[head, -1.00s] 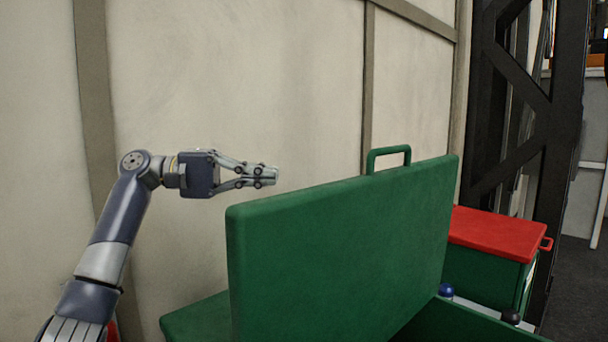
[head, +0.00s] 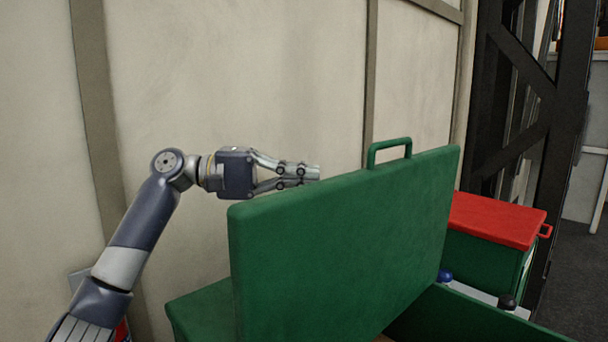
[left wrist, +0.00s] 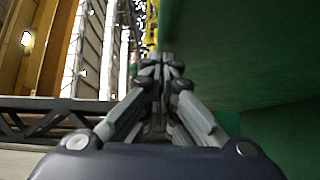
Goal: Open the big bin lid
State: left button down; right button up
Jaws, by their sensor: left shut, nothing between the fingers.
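The big bin's green lid (head: 340,245) stands raised, close to upright, in the middle of the head view. Its green handle (head: 390,150) is on the top edge. The bin's open inside (head: 450,315) shows at the lower right. My left gripper (head: 318,172) is shut and empty, at the height of the lid's top edge and on the wall side of it. In the left wrist view the shut fingertips (left wrist: 165,62) are beside a green surface (left wrist: 250,60) on the right. I cannot tell whether they touch it. My right gripper is not in view.
A smaller green bin with a red lid (head: 495,218) stands at the right. A blue ball-shaped knob (head: 445,276) and a dark one (head: 507,302) are near the bin's edge. A pale wall (head: 240,80) is behind, and a black metal frame (head: 550,130) is at the right.

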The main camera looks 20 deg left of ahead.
aim_at(334, 181)
pick_arm(q)
jog(key=shift+m+y, duration=0.4)
jog(key=s+d, duration=0.1)
jog(key=d, duration=0.3)
jog(key=s+d, duration=0.1)
jog(key=d, duration=0.1)
jog(key=shift+s+d+r+p, duration=0.2)
jog(key=shift+s+d+p, duration=0.05)
jog(key=shift+s+p, duration=0.05)
jog(key=shift+a, duration=0.1)
jog(key=shift+w, duration=0.1)
